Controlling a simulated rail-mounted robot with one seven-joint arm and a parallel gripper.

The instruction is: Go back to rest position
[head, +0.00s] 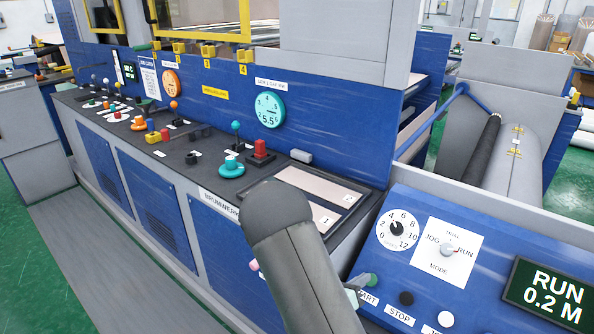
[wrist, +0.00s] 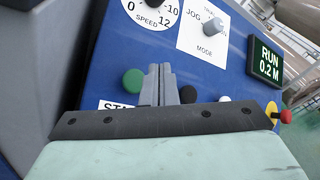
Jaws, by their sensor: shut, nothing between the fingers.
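My gripper (wrist: 159,72) is shut and empty in the wrist view, its two grey fingers side by side. It is in front of the blue control panel (wrist: 120,55), close to the green START button (wrist: 133,82); I cannot tell whether it touches anything. In the head view my grey arm rises from the bottom centre and hides most of the gripper. The panel there carries a speed dial (head: 397,229), a mode knob (head: 447,249) pointing toward RUN, a black STOP button (head: 406,298) and a white button (head: 445,319). The display (head: 545,292) reads RUN 0.2 M.
A long blue machine with a black console top (head: 180,140) carries several knobs and levers, including a red block (head: 261,151) and a teal knob (head: 231,167). A grey roll (head: 515,165) lies behind the panel. A grey walkway (head: 90,260) and green floor are clear at left.

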